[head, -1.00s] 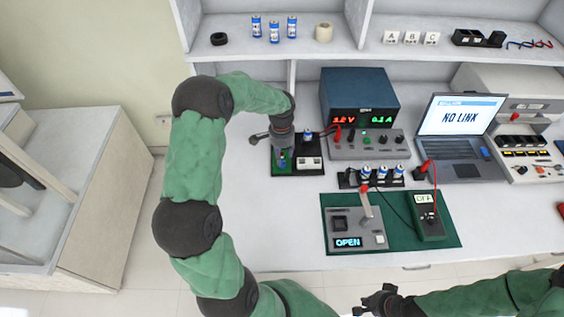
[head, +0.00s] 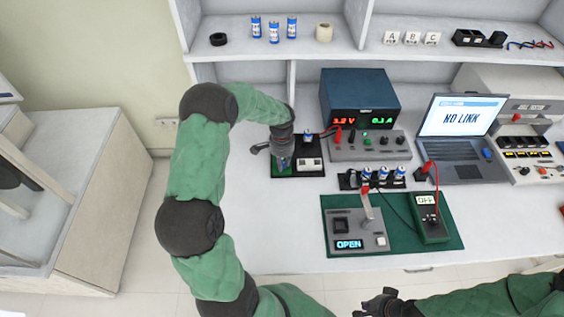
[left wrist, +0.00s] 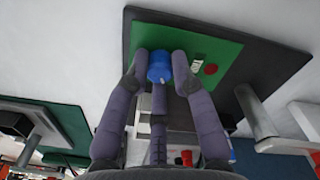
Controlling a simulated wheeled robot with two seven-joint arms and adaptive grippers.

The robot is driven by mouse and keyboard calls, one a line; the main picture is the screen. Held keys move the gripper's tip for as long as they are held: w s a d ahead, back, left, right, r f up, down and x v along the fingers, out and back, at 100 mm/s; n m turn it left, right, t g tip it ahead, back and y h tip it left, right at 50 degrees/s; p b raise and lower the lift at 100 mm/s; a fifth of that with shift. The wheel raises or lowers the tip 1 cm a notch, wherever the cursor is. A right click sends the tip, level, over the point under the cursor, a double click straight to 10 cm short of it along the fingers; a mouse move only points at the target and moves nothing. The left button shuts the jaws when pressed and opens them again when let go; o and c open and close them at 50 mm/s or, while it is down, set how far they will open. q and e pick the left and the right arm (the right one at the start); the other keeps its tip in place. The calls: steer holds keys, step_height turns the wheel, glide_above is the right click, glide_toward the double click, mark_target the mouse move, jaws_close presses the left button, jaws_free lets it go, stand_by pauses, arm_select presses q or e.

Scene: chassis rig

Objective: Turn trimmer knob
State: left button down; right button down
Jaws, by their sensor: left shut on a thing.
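The trimmer knob is a blue cylinder (left wrist: 160,66) on a green board (left wrist: 204,51) in the left wrist view. The board sits on a dark base (left wrist: 290,62), which also shows in the head view (head: 311,172). My left gripper (left wrist: 161,72) points down at the board, its fingers closed around the blue knob. In the head view my left gripper (head: 282,160) covers the knob. A red round part (left wrist: 211,69) sits on the board beside the knob. My right gripper (head: 376,303) hangs at the front edge, away from the board; its finger opening is unclear.
A power supply (head: 359,100) stands behind and to the right of the board, with a grey control box (head: 368,147) before it. A green mat (head: 447,243) carries a panel reading OPEN (head: 358,230) and a meter (head: 430,218). A laptop (head: 460,126) stands further right.

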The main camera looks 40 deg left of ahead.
arm_select(q)
steer(key=shift+n, duration=1.2)
steer(key=c, duration=1)
jaws_free()
steer(key=shift+s, duration=0.1)
steer(key=shift+c, duration=0.2)
step_height(320, 180, up, 12)
steer(key=shift+p, duration=0.3)
